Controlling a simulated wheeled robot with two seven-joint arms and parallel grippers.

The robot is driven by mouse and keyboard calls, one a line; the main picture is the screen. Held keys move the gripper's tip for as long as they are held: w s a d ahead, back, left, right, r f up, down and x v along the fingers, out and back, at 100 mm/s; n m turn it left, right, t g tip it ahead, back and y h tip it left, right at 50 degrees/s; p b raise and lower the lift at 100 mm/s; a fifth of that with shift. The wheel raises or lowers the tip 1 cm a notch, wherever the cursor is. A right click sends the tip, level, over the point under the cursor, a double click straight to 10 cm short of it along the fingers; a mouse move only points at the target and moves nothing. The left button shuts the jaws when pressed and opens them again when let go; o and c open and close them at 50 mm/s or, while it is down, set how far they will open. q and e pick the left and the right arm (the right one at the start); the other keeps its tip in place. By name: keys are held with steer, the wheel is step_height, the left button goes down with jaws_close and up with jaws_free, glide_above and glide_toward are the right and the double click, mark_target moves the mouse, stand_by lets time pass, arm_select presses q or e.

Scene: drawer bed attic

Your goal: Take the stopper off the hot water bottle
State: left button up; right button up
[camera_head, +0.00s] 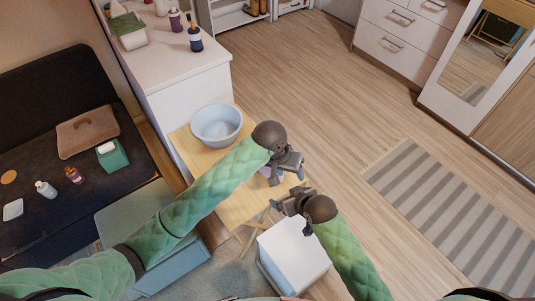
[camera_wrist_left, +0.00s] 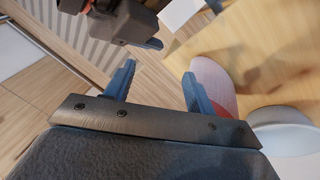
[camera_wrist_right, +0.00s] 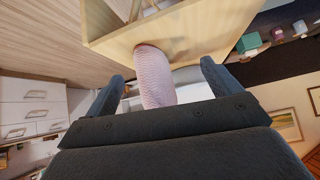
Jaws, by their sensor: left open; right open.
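The hot water bottle is pink and ribbed. It stands at the wooden folding table (camera_head: 240,209), mostly hidden behind my left gripper (camera_head: 297,170) in the head view. In the left wrist view the bottle (camera_wrist_left: 212,80) is just beyond the right-hand finger, and the gap between the open fingers looks empty. In the right wrist view the bottle (camera_wrist_right: 153,78) shows between the open fingers of my right gripper (camera_head: 280,205), farther out, with no clear contact. My right gripper is lower in the head view, close to the left one. I cannot make out the stopper.
A pale blue basin (camera_head: 217,124) stands on the table's far left part. A white box-like stool (camera_head: 294,252) is just below my right gripper. A dark bench (camera_head: 60,105) with several small items is at left. Wooden floor (camera_head: 310,90) lies open to the right.

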arm_select(q)
steer(key=w+a+r+n+y+p, duration=0.1)
steer(key=w+a+r+p, duration=0.1)
steer(key=w+r, duration=0.2)
steer(key=w+a+r+n+y+p, duration=0.1)
steer(key=w+a+r, duration=0.1)
steer(key=w+r, duration=0.2)
steer(key=w+a+r+n+y+p, duration=0.1)
steer(key=w+a+r+p, duration=0.1)
steer(key=w, duration=0.5)
steer(key=shift+w+a+r+g+y+p, duration=0.1)
steer(key=shift+a+r+g+y+p, duration=0.1)
steer(key=shift+r, duration=0.25)
steer(key=shift+w+a+r+g+y+p, duration=0.1)
steer(key=shift+r+g+y, duration=0.1)
steer(key=shift+r, duration=0.25)
arm_select(e)
steer(key=w+a+r+n+t+y, duration=0.25)
steer(key=w+r, duration=0.45)
steer(key=w, duration=0.4)
steer(key=x, duration=0.7)
steer(key=shift+w+d+m, duration=0.25)
steer(key=shift+w+m, duration=0.1)
steer(key=shift+w, duration=0.15)
